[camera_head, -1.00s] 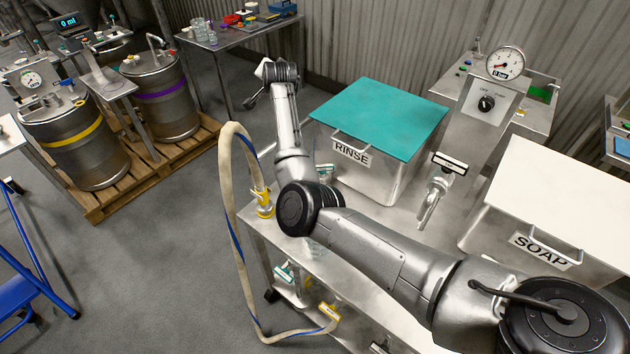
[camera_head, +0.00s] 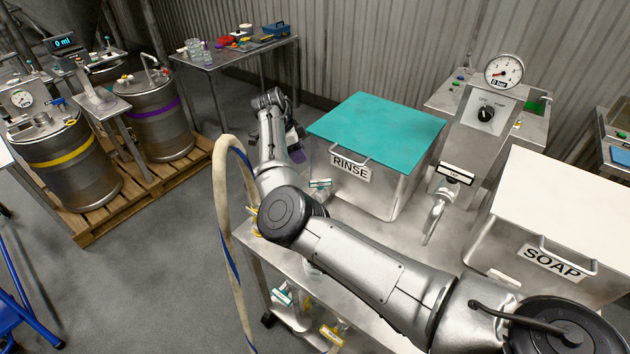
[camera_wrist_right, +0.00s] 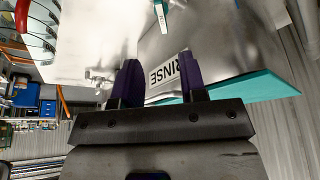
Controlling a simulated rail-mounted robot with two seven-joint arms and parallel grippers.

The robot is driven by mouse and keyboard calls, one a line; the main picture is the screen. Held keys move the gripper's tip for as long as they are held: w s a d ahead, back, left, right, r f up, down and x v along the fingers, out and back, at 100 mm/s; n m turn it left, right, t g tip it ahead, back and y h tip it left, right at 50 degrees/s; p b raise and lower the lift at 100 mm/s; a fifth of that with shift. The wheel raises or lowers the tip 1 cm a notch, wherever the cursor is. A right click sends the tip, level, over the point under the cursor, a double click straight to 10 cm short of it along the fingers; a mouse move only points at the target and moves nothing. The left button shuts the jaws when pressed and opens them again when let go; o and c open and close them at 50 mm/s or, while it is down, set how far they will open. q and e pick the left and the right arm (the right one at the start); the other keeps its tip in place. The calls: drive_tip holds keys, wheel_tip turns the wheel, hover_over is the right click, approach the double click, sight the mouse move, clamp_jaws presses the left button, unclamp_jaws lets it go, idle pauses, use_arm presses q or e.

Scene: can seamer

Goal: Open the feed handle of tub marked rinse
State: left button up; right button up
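The tub marked rinse (camera_head: 404,185) stands on the steel cart with its teal lid on. Its RINSE label (camera_head: 350,167) faces the front, and the label also shows upside down in the right wrist view (camera_wrist_right: 172,75). A small teal-tagged handle (camera_head: 320,184) is low beside the tub's left front corner; a teal tag also shows at the top of the right wrist view (camera_wrist_right: 161,17). My right gripper (camera_head: 297,152) is left of the tub, partly hidden by its own arm. In the wrist view its two dark fingers (camera_wrist_right: 158,62) are apart with nothing between them. My left gripper is not in view.
A hose (camera_head: 222,205) loops at the cart's left end. Another teal handle (camera_head: 283,295) and a yellow one (camera_head: 331,334) are below the cart top. A spout (camera_head: 436,215) and the soap tub (camera_head: 510,245) are to the right. Drums stand on a pallet (camera_head: 95,232) at left.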

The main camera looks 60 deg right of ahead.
sight(316, 182)
drive_tip(key=b+x, duration=0.2)
drive_tip(key=x, duration=1.1)
drive_tip(key=shift+c, duration=0.5)
drive_tip(key=shift+c, duration=0.8)
clamp_jaws()
